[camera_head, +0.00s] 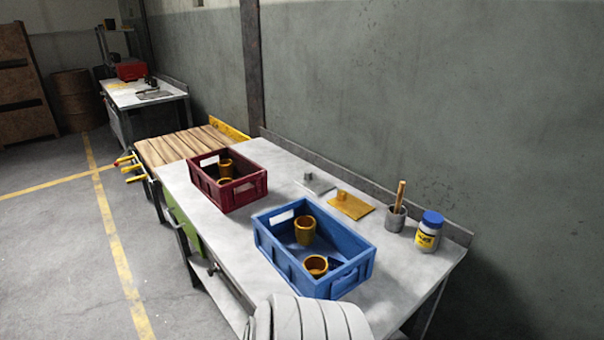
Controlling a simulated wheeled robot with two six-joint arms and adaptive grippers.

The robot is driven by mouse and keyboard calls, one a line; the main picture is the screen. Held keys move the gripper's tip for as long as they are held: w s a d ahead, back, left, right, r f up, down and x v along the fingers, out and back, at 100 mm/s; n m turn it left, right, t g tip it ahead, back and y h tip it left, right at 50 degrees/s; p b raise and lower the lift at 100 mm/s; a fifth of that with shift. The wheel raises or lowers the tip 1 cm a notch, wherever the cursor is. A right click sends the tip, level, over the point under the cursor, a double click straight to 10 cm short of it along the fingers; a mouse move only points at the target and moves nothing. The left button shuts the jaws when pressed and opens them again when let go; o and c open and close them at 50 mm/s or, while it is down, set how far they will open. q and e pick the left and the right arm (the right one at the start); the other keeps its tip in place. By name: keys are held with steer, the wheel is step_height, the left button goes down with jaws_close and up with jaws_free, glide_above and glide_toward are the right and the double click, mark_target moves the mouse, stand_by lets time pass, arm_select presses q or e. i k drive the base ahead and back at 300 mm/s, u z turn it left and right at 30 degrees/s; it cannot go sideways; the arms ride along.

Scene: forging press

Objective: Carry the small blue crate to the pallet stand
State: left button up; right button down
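The small blue crate (346,280) stands upright on the grey-topped bench (225,226), near its front right part. It has a white label and holds two orange-brown ring-like or cup-like parts, one upright at the back (305,230) and one near the front (316,266). A dark blue shape lies beside them, too shaded to make out. The pallet stand (167,149), with a wooden slatted top and a yellow edge, adjoins the far left end of the bench. Neither of my grippers shows in the view.
A dark red crate (240,195) with similar parts stands between the blue crate and the pallet stand. Behind are flat plates (351,206), a grey cup (396,218) with a wooden handle and a blue-lidded jar (428,235). The slatted top looks clear. Floor at left is open.

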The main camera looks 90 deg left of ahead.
mark_target(277, 243)
steer(key=u, duration=3.1)
